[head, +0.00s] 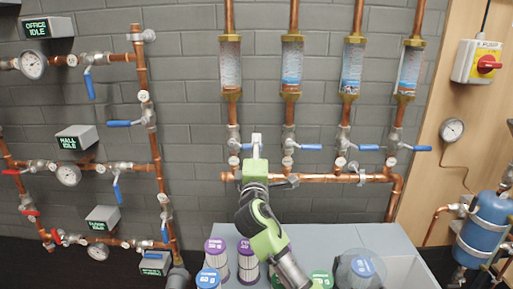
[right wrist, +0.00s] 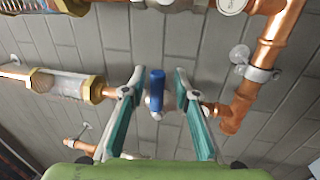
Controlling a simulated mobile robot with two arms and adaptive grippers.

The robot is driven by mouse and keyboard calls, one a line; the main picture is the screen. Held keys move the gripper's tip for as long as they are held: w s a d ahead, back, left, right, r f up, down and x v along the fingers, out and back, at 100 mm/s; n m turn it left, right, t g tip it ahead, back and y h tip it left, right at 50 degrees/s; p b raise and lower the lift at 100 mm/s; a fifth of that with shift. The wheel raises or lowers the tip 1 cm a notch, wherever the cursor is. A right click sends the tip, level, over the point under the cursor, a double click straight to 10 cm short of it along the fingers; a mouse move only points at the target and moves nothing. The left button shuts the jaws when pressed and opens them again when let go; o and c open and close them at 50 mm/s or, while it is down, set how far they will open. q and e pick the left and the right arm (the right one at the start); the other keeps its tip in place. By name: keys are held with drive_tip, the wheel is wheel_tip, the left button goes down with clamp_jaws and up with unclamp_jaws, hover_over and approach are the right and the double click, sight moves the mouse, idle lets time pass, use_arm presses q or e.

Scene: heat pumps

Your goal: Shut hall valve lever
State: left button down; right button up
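A row of upright sight-glass columns on the wall has valves with blue levers below them. My right gripper (head: 255,145) is at the leftmost of these valves and covers most of its lever in the head view. In the right wrist view the blue lever (right wrist: 157,88) stands between the two fingers of my right gripper (right wrist: 157,76). The fingers are open, with a gap on each side of the lever. No label showing which room this lever serves is readable. A display (head: 77,138) at the left reads HALL IDLE. My left gripper is not in view.
Another blue lever (head: 311,146) is close on the right, above a horizontal copper pipe (head: 320,178). Other copper pipes with gauges and levers are at the left. Below is a grey bench (head: 395,238) with several capped canisters. A red switch (head: 487,63) is at far right.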

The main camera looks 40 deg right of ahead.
drive_tip(key=shift+s+r, duration=0.1)
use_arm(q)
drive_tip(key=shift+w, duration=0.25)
use_arm(e)
drive_tip(key=v, duration=1.2)
drive_tip(key=shift+f, duration=0.2)
